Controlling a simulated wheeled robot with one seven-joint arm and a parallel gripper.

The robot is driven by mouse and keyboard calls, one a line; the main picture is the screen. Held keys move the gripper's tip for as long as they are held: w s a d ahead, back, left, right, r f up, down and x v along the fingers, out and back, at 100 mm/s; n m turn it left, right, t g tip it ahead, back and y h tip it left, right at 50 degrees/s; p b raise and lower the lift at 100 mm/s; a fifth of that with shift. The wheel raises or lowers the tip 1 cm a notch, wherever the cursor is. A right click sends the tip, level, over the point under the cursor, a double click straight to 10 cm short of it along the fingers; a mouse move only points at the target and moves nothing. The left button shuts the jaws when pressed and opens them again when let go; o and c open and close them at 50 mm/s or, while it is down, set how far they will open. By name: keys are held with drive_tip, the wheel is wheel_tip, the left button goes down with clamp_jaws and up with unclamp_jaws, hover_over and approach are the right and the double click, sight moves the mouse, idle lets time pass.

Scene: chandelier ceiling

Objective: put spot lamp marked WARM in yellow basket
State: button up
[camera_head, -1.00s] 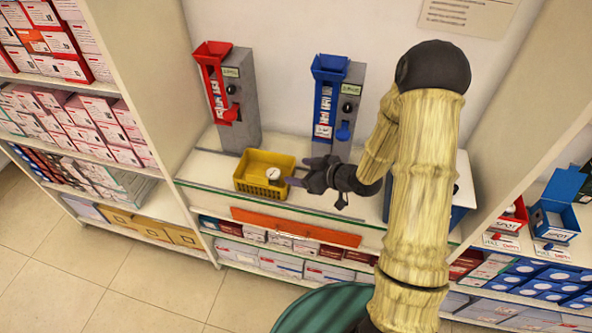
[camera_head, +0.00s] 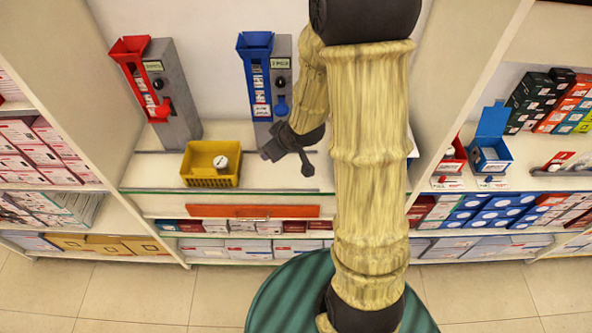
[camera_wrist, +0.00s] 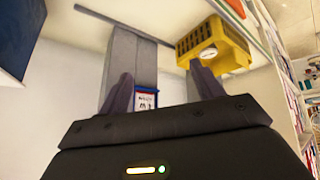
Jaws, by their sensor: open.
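The yellow basket (camera_head: 190,181) stands on the counter, left of my gripper, in the camera_head view. A round white-faced piece (camera_head: 220,161) lies in it; I cannot read any marking on it, so I cannot tell whether it is the WARM spot lamp. My gripper (camera_head: 287,162) is open, above the counter to the right of the basket and apart from it. In the camera_wrist view my gripper (camera_wrist: 161,69) has its two fingers spread with nothing held. The basket (camera_wrist: 232,57) and the round piece (camera_wrist: 208,54) appear beyond the right finger.
A red-fronted dispenser (camera_head: 178,95) and a blue-fronted dispenser (camera_head: 257,80) stand against the wall behind the basket. An orange strip (camera_head: 250,211) runs along the shelf front. A small blue open box (camera_head: 490,150) is on the right shelf. Shelves of boxes flank both sides.

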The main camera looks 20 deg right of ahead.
drive_tip(key=s+r+m+g+h, duration=0.1)
drive_tip(key=s+r+m+g, duration=0.3)
drive_tip(key=s, duration=1)
drive_tip(key=shift+d+r+m+h, duration=0.3)
drive_tip(key=shift+r+m, duration=0.4)
drive_tip(key=shift+r, duration=0.25)
